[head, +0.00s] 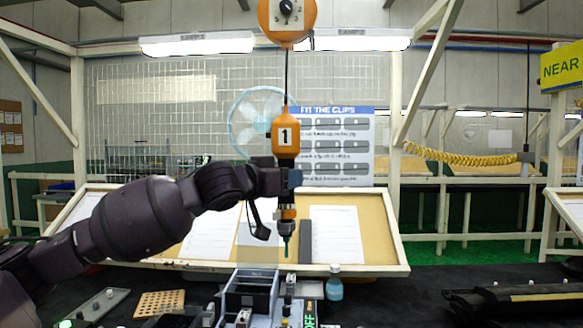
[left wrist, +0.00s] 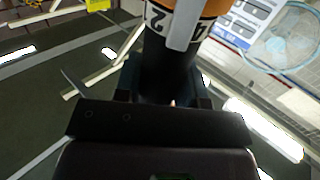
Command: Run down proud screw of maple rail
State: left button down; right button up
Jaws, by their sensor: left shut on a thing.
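An orange and black power screwdriver (head: 285,135) labelled 1 hangs upright on a cord, its bit pointing down above the bench. My left gripper (head: 287,180) is shut around the dark middle of its body. In the left wrist view the screwdriver (left wrist: 180,45) sits between the fingers, with labels 2 and 4 showing. I cannot pick out a maple rail for certain, nor a proud screw. A grey strip with pale knobs (head: 95,305) lies at the left of the bench. My right gripper is not in view.
An orange balancer (head: 287,20) holds the cord above. Below the bit stand a grey bin (head: 250,292) and small fixtures. A blue bottle (head: 334,284) stands just right. A perforated tan block (head: 160,303) lies left; dark rails (head: 515,297) lie right.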

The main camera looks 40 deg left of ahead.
pick_arm(q)
jog(key=s+f+b, duration=0.3)
jog(key=f, duration=1.7)
jog(key=shift+s+d, duration=0.15)
jog(key=shift+d, duration=0.05)
jog(key=shift+f, duration=0.9)
dwell(1.7)
